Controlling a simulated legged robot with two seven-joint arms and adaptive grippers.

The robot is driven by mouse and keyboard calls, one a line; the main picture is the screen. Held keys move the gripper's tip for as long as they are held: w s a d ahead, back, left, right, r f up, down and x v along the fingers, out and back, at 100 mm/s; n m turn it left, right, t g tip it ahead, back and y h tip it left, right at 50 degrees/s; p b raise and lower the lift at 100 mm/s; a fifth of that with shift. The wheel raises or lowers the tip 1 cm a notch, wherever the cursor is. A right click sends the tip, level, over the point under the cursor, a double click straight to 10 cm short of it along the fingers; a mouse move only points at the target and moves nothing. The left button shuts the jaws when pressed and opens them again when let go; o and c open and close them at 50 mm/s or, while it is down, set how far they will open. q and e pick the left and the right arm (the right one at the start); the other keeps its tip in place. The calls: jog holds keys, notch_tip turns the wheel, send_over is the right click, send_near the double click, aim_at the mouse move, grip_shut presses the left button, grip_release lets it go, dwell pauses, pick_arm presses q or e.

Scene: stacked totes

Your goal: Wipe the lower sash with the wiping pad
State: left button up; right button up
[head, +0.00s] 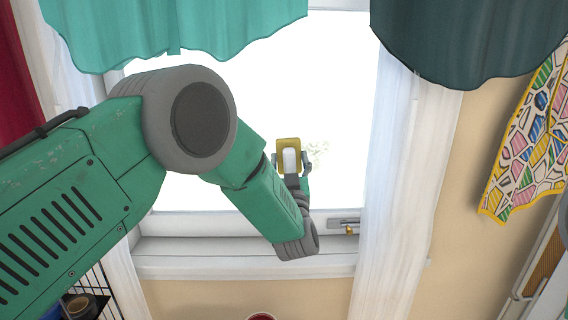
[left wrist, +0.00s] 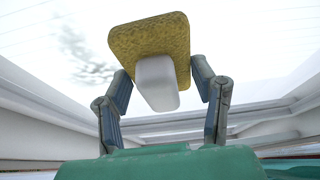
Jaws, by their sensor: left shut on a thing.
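The wiping pad (head: 281,146) is a yellow sponge-like slab with a white grip block, held up in front of the bright window. It also shows in the left wrist view, its yellow slab (left wrist: 135,42) beyond the white block (left wrist: 157,84). My left gripper (head: 291,162) is shut on the white block, one finger on each side. The lower sash (head: 190,224) is a white frame around bright glass. A faint greenish smudge shows on or behind the glass (head: 318,150), just right of the pad. Whether the pad touches the glass I cannot tell. My right gripper is not in view.
A white sill (head: 200,262) runs below the sash, with a latch (head: 347,225) on the bottom rail. White curtains (head: 392,190) hang at both sides, teal valances (head: 175,25) above. A patterned cloth (head: 530,140) hangs at right. A wire rack (head: 95,295) stands lower left.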

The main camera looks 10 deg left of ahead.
aim_at(338, 148)
pick_arm(q)
jog(key=shift+w+d+b, duration=0.2)
jog(key=shift+w+d, duration=0.05)
jog(key=shift+d, duration=0.4)
jog(key=shift+w+d+b, duration=0.15)
jog(key=shift+w+d, duration=0.05)
jog(key=shift+d, duration=0.45)
jog(key=shift+w+d+b, duration=0.25)
jog(key=shift+d+b, duration=0.05)
jog(key=shift+d, duration=0.55)
jog(key=shift+w+d+b, duration=0.2)
jog(key=shift+d+b, duration=0.05)
jog(key=shift+d, duration=0.6)
jog(key=shift+w+d+b, duration=0.3)
jog(key=shift+d+b, duration=0.1)
jog(key=shift+d, duration=0.4)
jog(key=shift+w+d+b, duration=0.25)
jog(key=shift+d+b, duration=0.15)
jog(key=shift+d, duration=0.4)
jog(key=shift+w+d+b, duration=0.15)
jog(key=shift+d+b, duration=0.15)
jog(key=shift+d, duration=0.35)
jog(key=shift+w+d+b, duration=0.15)
jog(key=shift+d+b, duration=0.15)
jog(key=shift+d, duration=0.3)
jog(key=shift+d+r, duration=0.15)
